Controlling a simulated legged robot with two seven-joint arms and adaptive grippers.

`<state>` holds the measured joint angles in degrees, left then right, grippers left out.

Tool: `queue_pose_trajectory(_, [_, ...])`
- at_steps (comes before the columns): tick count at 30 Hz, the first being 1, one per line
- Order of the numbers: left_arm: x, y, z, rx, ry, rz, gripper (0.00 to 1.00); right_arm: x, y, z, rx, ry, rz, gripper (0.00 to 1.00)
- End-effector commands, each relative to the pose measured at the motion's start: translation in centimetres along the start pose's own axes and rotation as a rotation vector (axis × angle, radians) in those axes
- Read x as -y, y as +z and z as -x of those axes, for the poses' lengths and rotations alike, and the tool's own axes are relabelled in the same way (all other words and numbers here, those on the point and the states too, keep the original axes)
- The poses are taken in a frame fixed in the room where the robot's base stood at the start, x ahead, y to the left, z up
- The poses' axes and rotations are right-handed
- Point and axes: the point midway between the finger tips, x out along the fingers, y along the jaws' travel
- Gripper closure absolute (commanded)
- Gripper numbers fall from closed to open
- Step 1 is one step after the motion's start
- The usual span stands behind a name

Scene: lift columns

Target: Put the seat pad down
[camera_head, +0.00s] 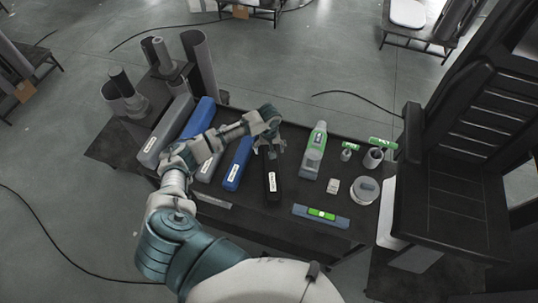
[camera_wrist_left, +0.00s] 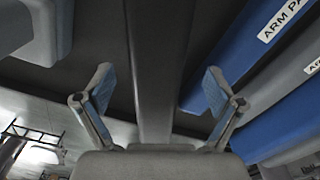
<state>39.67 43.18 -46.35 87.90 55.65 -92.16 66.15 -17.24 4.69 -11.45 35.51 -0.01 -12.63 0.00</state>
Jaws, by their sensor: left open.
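A long black pad (camera_head: 272,198) with a small white label lies on the dark table (camera_head: 240,215); its label is too small to read, so I cannot tell if it is the seat pad. My left gripper (camera_head: 270,150) is over the far end of this pad. In the left wrist view my left gripper (camera_wrist_left: 158,95) is open, its two fingers apart on either side of a long dark bar (camera_wrist_left: 160,50). The fingers do not touch the bar. Blue pads, one labelled "ARM PA..." (camera_wrist_left: 290,20), lie to the right there. My right gripper is not in view.
Blue pads (camera_head: 238,165) and a grey pad (camera_head: 165,130) lie left on the table. A black chair (camera_head: 460,190) stands beyond the table's right edge.

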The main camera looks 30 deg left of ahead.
Motion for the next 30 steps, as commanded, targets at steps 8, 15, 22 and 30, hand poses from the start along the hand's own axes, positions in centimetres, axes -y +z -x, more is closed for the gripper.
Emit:
queue_pose_trajectory(8, [-0.1,-0.1,5.3,-0.002,0.002,0.0,0.06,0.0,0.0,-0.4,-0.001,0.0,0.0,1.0])
queue_pose_trajectory(15, [0.0,-0.1,6.6,0.001,0.001,0.0,0.06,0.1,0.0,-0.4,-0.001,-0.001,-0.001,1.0])
queue_pose_trajectory(22, [0.0,-0.1,6.6,0.001,0.001,0.001,0.06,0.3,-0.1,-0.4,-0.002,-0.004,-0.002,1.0])
queue_pose_trajectory(30, [0.0,0.0,6.5,0.001,0.001,0.0,0.06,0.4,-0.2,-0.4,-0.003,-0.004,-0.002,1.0])
